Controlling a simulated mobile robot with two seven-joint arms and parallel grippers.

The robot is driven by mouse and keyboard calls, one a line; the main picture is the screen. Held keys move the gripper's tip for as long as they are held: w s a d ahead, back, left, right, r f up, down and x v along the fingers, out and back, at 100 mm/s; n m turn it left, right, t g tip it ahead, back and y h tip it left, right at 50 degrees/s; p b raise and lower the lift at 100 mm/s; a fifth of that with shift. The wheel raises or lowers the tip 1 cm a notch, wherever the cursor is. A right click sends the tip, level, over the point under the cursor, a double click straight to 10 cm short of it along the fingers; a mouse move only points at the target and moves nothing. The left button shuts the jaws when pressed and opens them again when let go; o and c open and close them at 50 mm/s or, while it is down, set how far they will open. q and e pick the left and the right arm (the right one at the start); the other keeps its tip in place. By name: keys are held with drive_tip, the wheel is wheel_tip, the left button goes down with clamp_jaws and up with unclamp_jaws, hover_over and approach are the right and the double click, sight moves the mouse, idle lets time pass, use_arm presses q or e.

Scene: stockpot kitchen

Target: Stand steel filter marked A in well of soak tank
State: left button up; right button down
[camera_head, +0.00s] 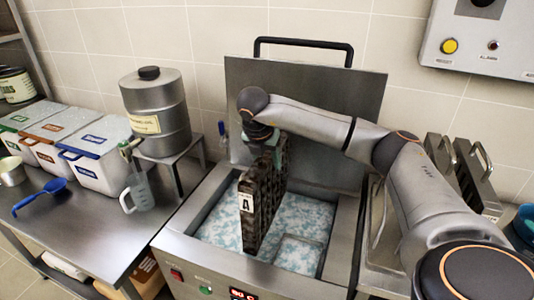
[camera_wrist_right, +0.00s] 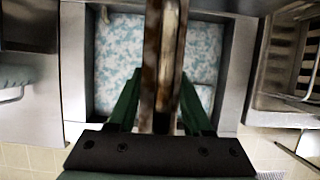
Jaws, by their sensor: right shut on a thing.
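The steel filter marked A (camera_head: 264,200) is a dark, brown-stained slatted panel with a white "A" label. It hangs upright over the well of the soak tank (camera_head: 181,246). My right gripper (camera_head: 265,141) is shut on its top edge. The filter also shows edge-on between the green fingers of my right gripper (camera_wrist_right: 159,110) in the right wrist view. The tank's well holds blue-and-white foamy liquid, with a rectangular outline at its right. I cannot tell whether the filter's lower edge touches the liquid. My left gripper is not in view.
The tank's raised lid (camera_head: 305,110) stands behind the well. Other filters with handles (camera_head: 470,172) stand at the right. A steel canister (camera_head: 157,112), a measuring jug (camera_head: 138,192) and lidded bins (camera_head: 93,150) are at the left. A control box (camera_head: 478,40) hangs on the wall.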

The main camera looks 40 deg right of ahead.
drive_tip(key=shift+f+b, duration=4.4)
drive_tip(key=shift+f, duration=2.9)
wheel_tip(320, 180, down, 2)
drive_tip(key=shift+f+b, duration=0.1)
drive_tip(key=shift+b, duration=0.8)
drive_tip(key=shift+f+b, duration=0.3)
drive_tip(key=shift+f, duration=0.1)
drive_tip(key=shift+f+b, duration=0.55)
drive_tip(key=shift+f, duration=0.15)
wheel_tip(320, 180, down, 2)
drive_tip(key=shift+f+b, duration=0.1)
drive_tip(key=shift+b, duration=0.75)
wheel_tip(320, 180, down, 2)
drive_tip(key=shift+b, duration=0.85)
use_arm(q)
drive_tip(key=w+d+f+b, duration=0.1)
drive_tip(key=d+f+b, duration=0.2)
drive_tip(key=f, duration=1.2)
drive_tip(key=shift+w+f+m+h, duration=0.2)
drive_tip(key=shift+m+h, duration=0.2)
use_arm(e)
drive_tip(key=shift+f, duration=2.2)
